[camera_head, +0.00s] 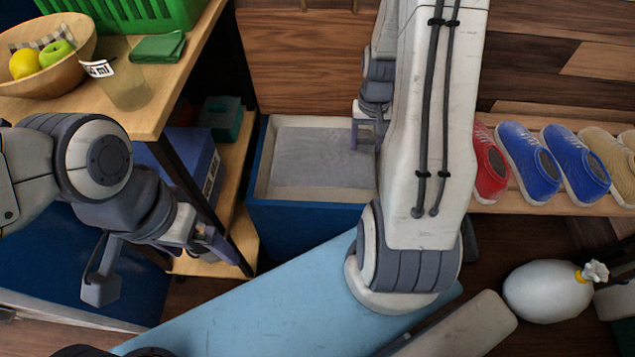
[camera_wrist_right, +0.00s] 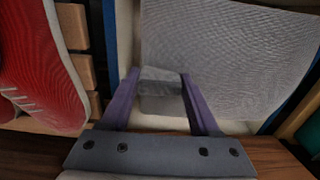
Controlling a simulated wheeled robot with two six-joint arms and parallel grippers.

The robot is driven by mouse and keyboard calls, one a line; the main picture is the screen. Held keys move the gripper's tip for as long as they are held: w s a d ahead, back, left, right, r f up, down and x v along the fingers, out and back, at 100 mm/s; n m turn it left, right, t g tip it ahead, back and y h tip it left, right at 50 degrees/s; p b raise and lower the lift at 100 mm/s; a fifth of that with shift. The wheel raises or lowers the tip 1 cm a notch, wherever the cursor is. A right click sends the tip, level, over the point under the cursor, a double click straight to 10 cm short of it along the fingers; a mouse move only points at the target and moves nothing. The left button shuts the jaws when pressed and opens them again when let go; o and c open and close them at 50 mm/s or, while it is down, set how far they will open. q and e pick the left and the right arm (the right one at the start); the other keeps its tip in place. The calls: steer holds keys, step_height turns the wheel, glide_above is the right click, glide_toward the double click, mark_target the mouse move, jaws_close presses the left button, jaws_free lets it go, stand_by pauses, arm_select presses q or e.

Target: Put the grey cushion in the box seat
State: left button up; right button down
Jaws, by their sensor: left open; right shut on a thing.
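The grey cushion (camera_head: 320,158) lies flat within the rim of the box seat (camera_head: 305,222), which is open-topped with blue outer walls and a cream inside. Whether the cushion rests on the bottom cannot be told. My right gripper (camera_head: 366,136) is at the box's right side, partly hidden by my right arm. My left gripper (camera_head: 165,268) is open and empty, left of the box and below the wooden counter.
A wooden counter (camera_head: 165,95) at upper left holds a fruit bowl (camera_head: 45,60), a clear beaker (camera_head: 127,85) and a green cloth (camera_head: 157,47). Shelves with a blue bin stand left of the box. A shoe rack (camera_head: 530,198) is at right. A white bottle-like object (camera_head: 545,290) is at lower right.

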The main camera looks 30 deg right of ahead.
steer(key=shift+w+d+f+b, duration=0.15)
steer(key=shift+f+b, duration=0.05)
steer(key=shift+f, duration=0.2)
steer(key=shift+w+d+f+b, duration=0.1)
steer(key=shift+f+b, duration=0.05)
steer(key=shift+f, duration=0.2)
arm_select(q)
step_height(320, 180, down, 6)
steer(key=b, duration=0.4)
steer(key=shift+w+b, duration=0.35)
steer(key=shift+w, duration=0.05)
arm_select(e)
step_height(320, 180, down, 9)
steer(key=shift+f, duration=0.15)
arm_select(q)
steer(key=shift+f, duration=0.1)
arm_select(e)
steer(key=shift+f, duration=0.1)
steer(key=shift+c, duration=0.6)
jaws_free()
arm_select(q)
step_height(320, 180, up, 6)
steer(key=p, duration=0.6)
arm_select(e)
step_height(320, 180, up, 12)
steer(key=shift+r, duration=0.1)
